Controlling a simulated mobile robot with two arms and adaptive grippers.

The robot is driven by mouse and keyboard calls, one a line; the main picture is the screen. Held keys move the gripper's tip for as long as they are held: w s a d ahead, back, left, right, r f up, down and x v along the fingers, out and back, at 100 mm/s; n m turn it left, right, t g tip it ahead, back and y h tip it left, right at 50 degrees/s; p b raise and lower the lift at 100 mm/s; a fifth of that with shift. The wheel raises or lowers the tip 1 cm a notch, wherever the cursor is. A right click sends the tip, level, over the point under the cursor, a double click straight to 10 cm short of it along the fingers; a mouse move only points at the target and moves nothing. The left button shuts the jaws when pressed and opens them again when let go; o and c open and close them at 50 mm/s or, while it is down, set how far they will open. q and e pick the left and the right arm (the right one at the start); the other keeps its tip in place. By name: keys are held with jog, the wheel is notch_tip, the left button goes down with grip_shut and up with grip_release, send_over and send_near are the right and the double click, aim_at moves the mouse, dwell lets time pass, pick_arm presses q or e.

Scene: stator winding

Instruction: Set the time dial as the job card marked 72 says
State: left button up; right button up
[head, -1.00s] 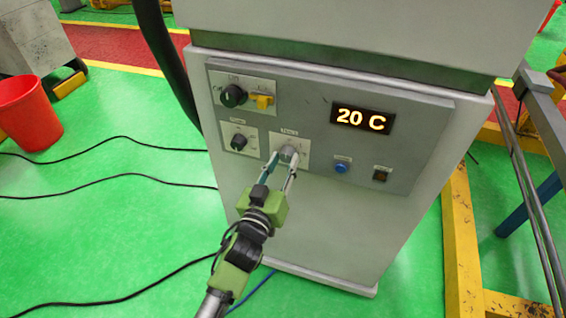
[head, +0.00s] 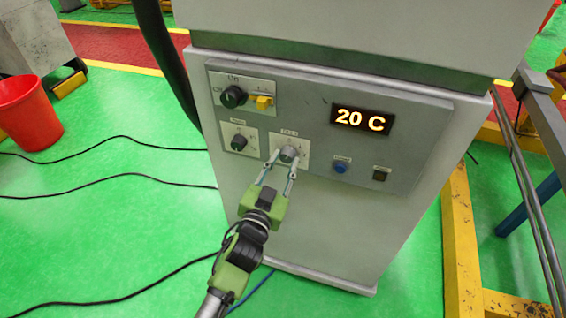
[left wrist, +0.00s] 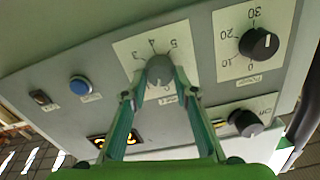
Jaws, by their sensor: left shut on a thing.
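The grey dial (head: 289,152) sits on a pale plate at the lower middle of the cabinet panel. Its label is too blurred to read surely. It also shows in the left wrist view (left wrist: 159,69), with a scale including 3, 4 and 5 around it. My left gripper (head: 284,162) is shut on this dial, one finger on each side, as the left wrist view (left wrist: 159,80) also shows. The dial's pointer is hard to make out. No job card marked 72 shows in these views. My right gripper is not in view.
The display (head: 361,119) reads 20 C. A blue button (head: 341,168) is at right.

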pick_arm(q)
jog(key=m, duration=0.5)
jog(key=shift+m, duration=0.3)
jog(key=m, duration=0.5)
jog(key=shift+f, duration=0.1)
jog(key=m, duration=0.5)
jog(key=shift+m, duration=0.4)
jog(key=m+p, duration=0.1)
jog(key=m, duration=0.4)
jog(key=o, duration=1.1)
jog(key=v, duration=1.2)
